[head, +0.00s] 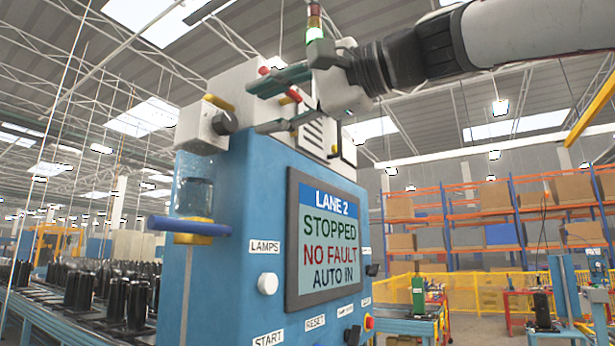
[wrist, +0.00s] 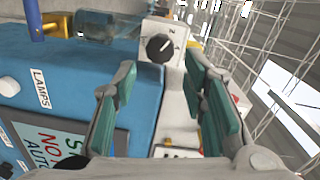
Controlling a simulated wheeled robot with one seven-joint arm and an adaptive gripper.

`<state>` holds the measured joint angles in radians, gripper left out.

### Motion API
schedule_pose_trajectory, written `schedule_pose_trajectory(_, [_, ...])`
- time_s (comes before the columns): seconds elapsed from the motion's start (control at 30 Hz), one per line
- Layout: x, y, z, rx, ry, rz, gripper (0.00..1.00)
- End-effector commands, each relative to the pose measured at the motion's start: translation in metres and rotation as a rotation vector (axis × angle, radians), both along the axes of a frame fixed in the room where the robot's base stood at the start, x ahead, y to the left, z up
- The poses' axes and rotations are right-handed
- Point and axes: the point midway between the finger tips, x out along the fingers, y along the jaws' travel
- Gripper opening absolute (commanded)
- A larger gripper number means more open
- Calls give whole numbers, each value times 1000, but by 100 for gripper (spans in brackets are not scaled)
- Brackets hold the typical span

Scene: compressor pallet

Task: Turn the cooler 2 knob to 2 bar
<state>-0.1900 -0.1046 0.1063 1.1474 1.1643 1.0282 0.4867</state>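A black round knob (head: 224,123) sits on the front of a white box (head: 200,128) at the upper left corner of the blue cabinet. In the wrist view the knob (wrist: 160,47) shows ahead, with a pale pointer line and a few dial marks too small to read surely. I cannot read a cooler label. My gripper (head: 253,108) is open and empty above the cabinet, to the right of the knob and apart from it. In the wrist view my gripper (wrist: 160,66) has its teal-padded fingers spread, with the knob beyond the gap between them.
The blue cabinet (head: 225,240) carries a LANE 2 screen (head: 328,240) reading STOPPED, NO FAULT, AUTO IN. A yellow lever (head: 218,102) is above the knob. A clear bowl (head: 194,195) and a blue-handled valve (head: 190,226) are below it. Red and yellow fittings (head: 290,97) lie close behind my fingers.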

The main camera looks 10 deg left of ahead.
Motion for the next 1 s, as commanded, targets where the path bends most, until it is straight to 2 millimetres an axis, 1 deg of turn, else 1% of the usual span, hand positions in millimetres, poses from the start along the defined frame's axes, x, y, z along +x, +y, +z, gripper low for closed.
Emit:
schedule_pose_trajectory(0.03, [-4, -10, 1, 1, 0, -4, 39])
schedule_pose_trajectory(0.1, [-8, -22, 1, 1, 0, -4, 39])
schedule_pose_trajectory(0.2, [-13, -34, 1, -1, 0, -2, 39])
schedule_pose_trajectory(0.33, [-17, -44, 2, 1, 1, -1, 39])
schedule_pose_trajectory(0.5, [-19, -48, 2, 0, 1, 1, 39])
schedule_pose_trajectory(1.0, [-18, -48, 2, 0, 1, 1, 39])
